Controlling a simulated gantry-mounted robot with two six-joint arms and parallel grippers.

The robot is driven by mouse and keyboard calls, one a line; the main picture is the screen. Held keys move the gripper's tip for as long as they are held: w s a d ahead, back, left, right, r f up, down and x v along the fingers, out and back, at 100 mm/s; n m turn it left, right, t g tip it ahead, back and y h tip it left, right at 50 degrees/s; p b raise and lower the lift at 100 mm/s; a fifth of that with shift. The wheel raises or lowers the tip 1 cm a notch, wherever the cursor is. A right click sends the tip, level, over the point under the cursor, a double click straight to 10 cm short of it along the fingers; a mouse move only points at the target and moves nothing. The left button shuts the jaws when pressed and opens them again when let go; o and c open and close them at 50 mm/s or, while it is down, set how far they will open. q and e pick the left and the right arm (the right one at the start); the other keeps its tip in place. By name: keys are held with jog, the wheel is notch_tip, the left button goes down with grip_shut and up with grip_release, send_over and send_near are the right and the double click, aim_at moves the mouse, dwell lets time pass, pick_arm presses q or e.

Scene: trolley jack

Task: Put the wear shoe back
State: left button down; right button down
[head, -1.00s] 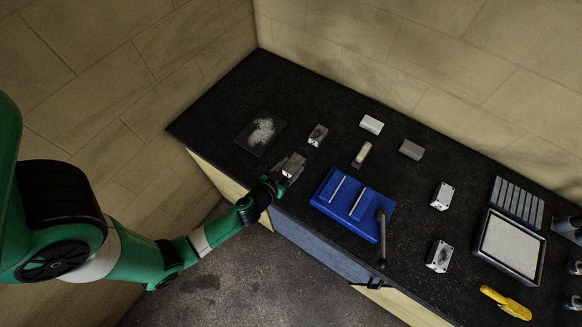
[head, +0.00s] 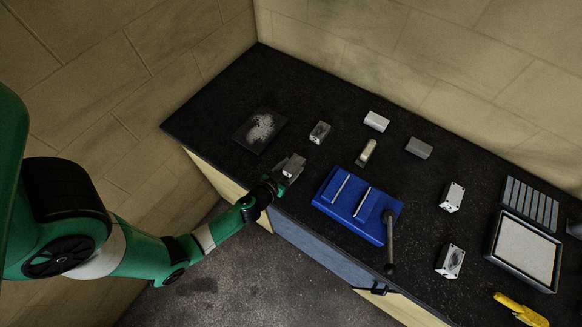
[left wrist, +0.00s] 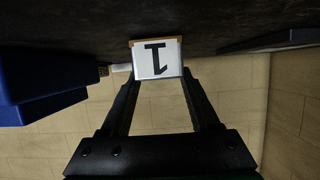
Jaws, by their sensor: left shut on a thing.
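My left gripper (head: 273,183) is shut on a grey metal block (head: 293,166), which appears to be the wear shoe, near the bench's front edge, left of the blue vise-like fixture (head: 338,205). In the left wrist view the block's white end face (left wrist: 157,60) sits between the fingers (left wrist: 160,98); it bears a black mark like an upside-down 1 and a thin tan strip along its upper edge. The strip lies close to the dark bench surface; I cannot tell whether it touches. My right gripper is not in view.
Several similar blocks stand on the black bench, including one with a dark face (head: 319,132). A dark plate with pale powder (head: 260,128) lies at the left. A small cylindrical piece (head: 366,152) stands behind the fixture. A tray (head: 524,250) and a yellow tool (head: 522,309) are at the right.

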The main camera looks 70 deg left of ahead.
pick_arm(q)
jog(key=shift+c, duration=0.6)
grip_release()
jog(key=shift+f, duration=0.1)
jog(key=shift+r, duration=0.25)
jog(key=b+v, duration=0.2)
jog(key=v, duration=0.9)
jog(key=shift+s+d+f, duration=0.15)
jog(key=shift+s+d+r, duration=0.15)
jog(key=shift+s+r, duration=0.1)
jog(key=shift+w, duration=0.1)
